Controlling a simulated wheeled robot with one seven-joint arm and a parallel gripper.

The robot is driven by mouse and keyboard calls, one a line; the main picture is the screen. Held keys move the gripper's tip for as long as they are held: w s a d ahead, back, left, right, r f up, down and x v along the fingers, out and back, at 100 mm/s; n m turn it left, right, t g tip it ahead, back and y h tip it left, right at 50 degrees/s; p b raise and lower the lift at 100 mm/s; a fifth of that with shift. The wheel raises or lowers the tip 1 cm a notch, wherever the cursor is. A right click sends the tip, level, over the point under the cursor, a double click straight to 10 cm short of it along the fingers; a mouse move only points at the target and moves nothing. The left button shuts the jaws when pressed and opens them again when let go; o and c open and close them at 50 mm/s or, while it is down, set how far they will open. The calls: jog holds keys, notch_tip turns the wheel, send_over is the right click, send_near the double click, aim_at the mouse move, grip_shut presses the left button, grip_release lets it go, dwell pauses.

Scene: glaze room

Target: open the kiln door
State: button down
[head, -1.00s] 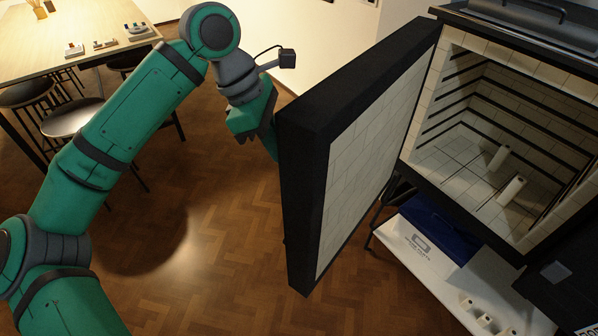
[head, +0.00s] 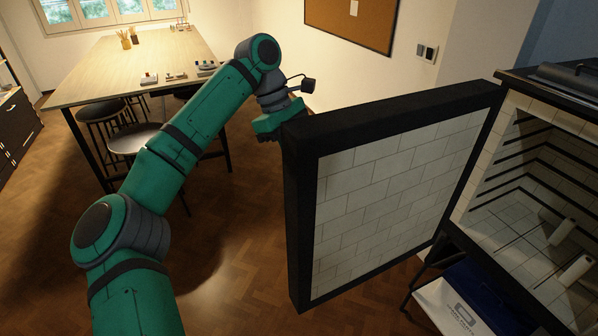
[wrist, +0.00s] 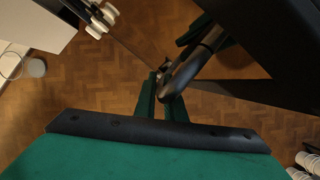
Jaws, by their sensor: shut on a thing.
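The kiln door (head: 395,190) stands swung wide open in the head view, with its brick-lined inner face toward me and a black frame around it. The kiln (head: 545,165) is at the right, its chamber open to view. My gripper (head: 280,132) is at the free edge of the door, on its outer side, and the door hides the fingertips. In the wrist view my gripper (wrist: 170,100) is shut on the dark curved door handle (wrist: 196,62). The door's dark outer face (wrist: 270,40) fills the upper right there.
A long wooden table (head: 130,65) with stools (head: 138,140) stands at the back left. Wooden floor (head: 230,270) is clear before the door.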

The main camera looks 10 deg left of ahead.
jog(key=shift+a, duration=0.3)
jog(key=c, duration=1.8)
grip_release()
jog(key=shift+s+a+r, duration=0.1)
jog(key=shift+s, duration=0.05)
jog(key=shift+c, duration=0.2)
jog(key=v, duration=1)
jog(key=shift+r, duration=0.35)
jog(key=shift+f, duration=0.1)
